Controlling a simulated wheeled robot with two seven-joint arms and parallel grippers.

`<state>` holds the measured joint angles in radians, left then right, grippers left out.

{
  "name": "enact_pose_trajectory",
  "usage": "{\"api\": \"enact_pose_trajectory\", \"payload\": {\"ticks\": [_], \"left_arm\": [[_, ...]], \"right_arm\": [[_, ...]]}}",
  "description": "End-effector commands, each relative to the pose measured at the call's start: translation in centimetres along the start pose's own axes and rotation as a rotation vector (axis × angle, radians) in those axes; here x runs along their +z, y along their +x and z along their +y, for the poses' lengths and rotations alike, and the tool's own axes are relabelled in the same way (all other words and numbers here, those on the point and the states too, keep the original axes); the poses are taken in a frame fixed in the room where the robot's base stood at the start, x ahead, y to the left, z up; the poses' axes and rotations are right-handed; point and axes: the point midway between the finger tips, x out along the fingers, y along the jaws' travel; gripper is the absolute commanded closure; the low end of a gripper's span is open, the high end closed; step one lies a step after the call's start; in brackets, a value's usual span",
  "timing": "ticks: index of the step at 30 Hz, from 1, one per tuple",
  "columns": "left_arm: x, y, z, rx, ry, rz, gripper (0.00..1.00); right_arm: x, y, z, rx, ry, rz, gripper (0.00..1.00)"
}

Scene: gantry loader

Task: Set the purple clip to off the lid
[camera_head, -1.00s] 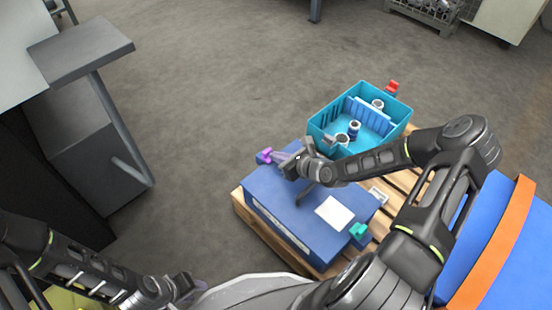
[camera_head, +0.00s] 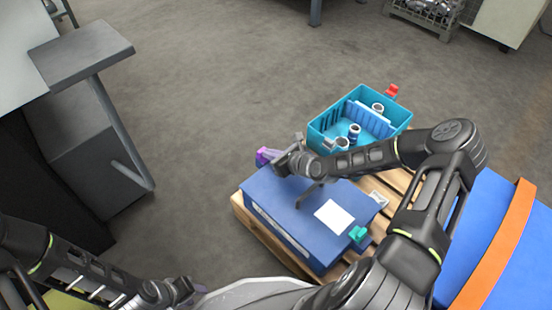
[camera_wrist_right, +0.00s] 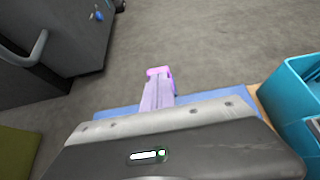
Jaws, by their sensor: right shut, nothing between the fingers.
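The purple clip (camera_head: 262,154) is at the far left corner of the blue box, whose lid (camera_head: 270,190) carries a white sheet. In the right wrist view the clip (camera_wrist_right: 159,72) shows pink-purple just beyond my fingertips. My right gripper (camera_head: 275,154) is shut with nothing between its fingers, right beside the clip. Its lilac-looking fingers (camera_wrist_right: 158,95) point at the clip; whether they touch it I cannot tell.
The box stands on a wooden pallet (camera_head: 240,212). A teal bin (camera_head: 320,126) with several cylindrical parts and a red clip (camera_head: 392,90) stands behind it. A blue block with an orange band (camera_head: 497,245) is at right. The floor left of the pallet is clear.

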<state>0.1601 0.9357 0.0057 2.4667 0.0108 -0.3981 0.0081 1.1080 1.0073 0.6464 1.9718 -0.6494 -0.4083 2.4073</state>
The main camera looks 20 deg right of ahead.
Motion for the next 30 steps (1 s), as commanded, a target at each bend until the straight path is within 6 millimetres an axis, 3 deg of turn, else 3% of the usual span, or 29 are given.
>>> {"api": "enact_pose_trajectory", "payload": {"ticks": [5,18,30], "left_arm": [[0.0,-0.4,0.1,0.000,0.000,-0.001,0.64],[0.2,-3.2,1.0,0.000,0.002,-0.015,0.64],[0.3,-3.3,1.0,0.000,0.002,-0.018,0.64]], "right_arm": [[0.1,-0.8,-0.1,-0.001,0.001,0.000,1.00],[0.1,-7.1,-0.1,-0.001,0.003,0.001,1.00],[0.0,-7.9,0.0,-0.001,0.000,0.000,1.00]]}}
